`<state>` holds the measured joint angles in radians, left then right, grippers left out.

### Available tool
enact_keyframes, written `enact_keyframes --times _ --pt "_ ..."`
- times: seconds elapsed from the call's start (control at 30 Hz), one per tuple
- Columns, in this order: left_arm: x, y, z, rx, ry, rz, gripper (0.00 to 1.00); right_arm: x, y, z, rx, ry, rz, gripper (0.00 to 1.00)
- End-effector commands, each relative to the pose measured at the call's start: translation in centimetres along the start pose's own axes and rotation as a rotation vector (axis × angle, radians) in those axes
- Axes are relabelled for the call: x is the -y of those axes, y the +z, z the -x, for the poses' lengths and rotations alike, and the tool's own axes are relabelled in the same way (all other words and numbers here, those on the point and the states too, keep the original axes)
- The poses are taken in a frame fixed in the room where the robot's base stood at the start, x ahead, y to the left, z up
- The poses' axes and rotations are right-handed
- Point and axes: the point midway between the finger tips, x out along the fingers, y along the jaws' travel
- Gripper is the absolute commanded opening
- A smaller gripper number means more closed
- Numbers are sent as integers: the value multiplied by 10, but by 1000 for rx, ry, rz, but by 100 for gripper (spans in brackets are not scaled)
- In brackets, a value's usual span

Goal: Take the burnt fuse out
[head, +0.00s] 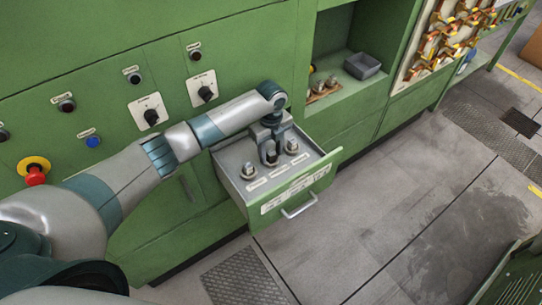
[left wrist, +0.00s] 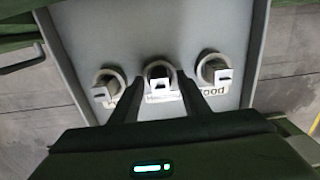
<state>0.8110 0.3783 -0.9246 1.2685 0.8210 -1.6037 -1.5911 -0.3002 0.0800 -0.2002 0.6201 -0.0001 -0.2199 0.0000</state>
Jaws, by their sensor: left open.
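A green drawer (head: 322,184) stands pulled out of the cabinet, with a row of three fuses in round holders on its grey inside. In the head view the left fuse (head: 249,171) and the right fuse (head: 291,147) stand upright; my gripper partly hides the middle one. My left gripper (head: 270,150) is open and points down at the middle fuse. The left wrist view shows its fingers on either side of the middle fuse (left wrist: 159,82); I cannot tell whether they touch it. A label by the right fuse (left wrist: 215,70) there ends in "ood"; the middle label is mostly hidden.
The cabinet front carries knobs, buttons and a red emergency stop (head: 35,175). A niche to the right holds a grey bin (head: 361,66) and a small wooden rack (head: 322,90). The drawer handle (head: 299,206) sticks out in front.

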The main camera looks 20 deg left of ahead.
Motion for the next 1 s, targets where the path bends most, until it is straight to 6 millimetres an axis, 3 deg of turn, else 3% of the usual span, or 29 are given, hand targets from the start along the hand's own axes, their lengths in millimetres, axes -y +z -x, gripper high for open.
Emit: enact_keyframes --times 0.2,0.4,0.77,1.0 --pt "0 0 0 0 -1 0 42 0 0 0 0 0 0 31" --pt "0 0 1 0 -1 0 0 0 0 0 1 0 0 31" --pt "0 0 2 0 -1 0 0 0 0 1 0 0 0 31" --pt "2 -1 15 0 -1 1 0 -1 -1 13 0 0 0 31"
